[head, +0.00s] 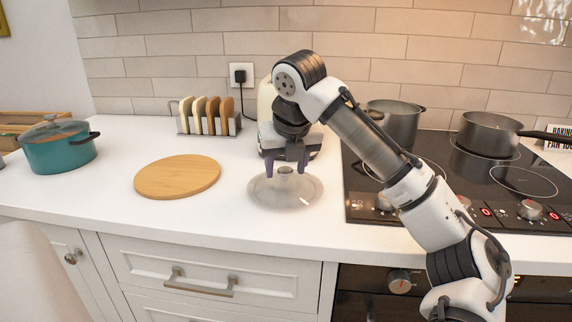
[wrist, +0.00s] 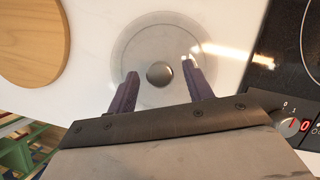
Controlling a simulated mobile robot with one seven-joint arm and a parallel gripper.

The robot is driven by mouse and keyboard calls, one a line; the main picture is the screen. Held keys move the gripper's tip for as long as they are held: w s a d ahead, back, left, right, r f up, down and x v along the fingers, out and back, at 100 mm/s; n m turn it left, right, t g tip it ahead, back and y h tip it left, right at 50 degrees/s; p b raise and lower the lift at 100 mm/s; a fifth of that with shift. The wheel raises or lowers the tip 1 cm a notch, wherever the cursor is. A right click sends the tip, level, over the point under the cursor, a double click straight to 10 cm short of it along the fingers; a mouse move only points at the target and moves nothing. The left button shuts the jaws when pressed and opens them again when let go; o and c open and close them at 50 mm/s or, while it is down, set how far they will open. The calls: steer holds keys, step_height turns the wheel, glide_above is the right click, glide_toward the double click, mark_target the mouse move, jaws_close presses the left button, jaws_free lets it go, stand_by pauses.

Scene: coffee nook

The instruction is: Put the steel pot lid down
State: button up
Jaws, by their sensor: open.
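The steel pot lid (head: 262,193) lies on the white counter, between the round wooden board and the stove. In the wrist view the lid (wrist: 140,42) is a pale, see-through disc with a round steel knob (wrist: 159,74) in its middle. My gripper (head: 287,168) points down right over the knob. Its dark purple fingers are open, one on each side of the knob, with a gap on both sides in the wrist view (wrist: 160,82). The exact height of the fingertips against the knob is hard to tell.
A wooden board (head: 178,177) lies left of the lid. The black stove (head: 455,190) with two pots is close on the right. A toast rack (head: 209,124) and a cream appliance (head: 266,100) stand behind. A teal pot (head: 58,152) stands far left. The counter front is clear.

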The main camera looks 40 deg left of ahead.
steer(key=shift+r, duration=0.1)
steer(key=p+v, duration=0.1)
steer(key=v, duration=1.1)
